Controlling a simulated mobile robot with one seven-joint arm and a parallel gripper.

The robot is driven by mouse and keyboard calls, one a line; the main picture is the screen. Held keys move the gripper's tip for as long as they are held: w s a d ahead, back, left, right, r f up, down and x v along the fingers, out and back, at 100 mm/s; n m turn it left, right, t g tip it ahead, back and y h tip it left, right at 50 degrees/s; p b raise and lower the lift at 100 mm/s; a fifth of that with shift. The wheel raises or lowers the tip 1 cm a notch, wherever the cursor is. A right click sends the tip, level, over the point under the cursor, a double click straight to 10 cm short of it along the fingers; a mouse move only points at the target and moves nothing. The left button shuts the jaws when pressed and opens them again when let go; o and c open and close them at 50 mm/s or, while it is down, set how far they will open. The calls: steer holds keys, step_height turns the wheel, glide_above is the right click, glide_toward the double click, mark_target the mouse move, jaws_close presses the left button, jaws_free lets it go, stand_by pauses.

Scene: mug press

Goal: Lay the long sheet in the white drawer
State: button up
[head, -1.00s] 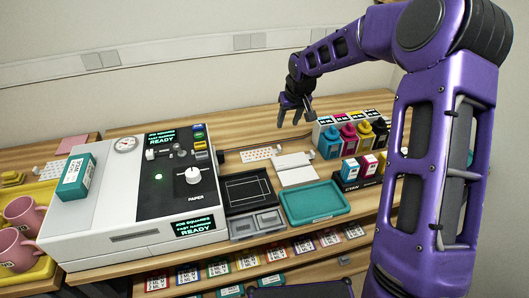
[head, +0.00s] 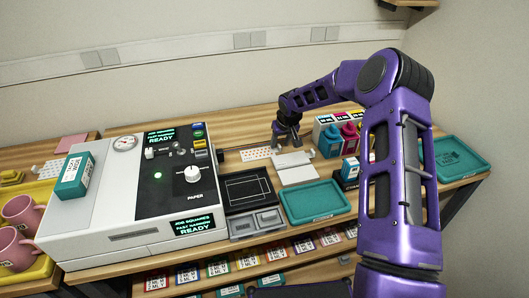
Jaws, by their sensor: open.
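A long white sheet with orange marks (head: 257,153) lies flat on the table, right of the big white machine. A flat white piece in two parts (head: 297,174), which may be the white drawer, lies just in front and to the right of it; I cannot tell its depth. My gripper (head: 288,148) is open, pointing down close above the far edge of the white piece, just right of the marked sheet. It looks empty. Whether its fingertips touch anything is too small to tell.
A teal tray (head: 318,215) and a black tray (head: 230,203) lie in front. Coloured bottles (head: 330,140) stand just right of my gripper. The white machine (head: 85,235) fills the left. Another teal tray (head: 482,168) sits at far right. A pale marked piece (head: 47,168) lies far left.

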steer(key=shift+w+f, duration=0.25)
steer(key=shift+f, duration=0.25)
jaws_close()
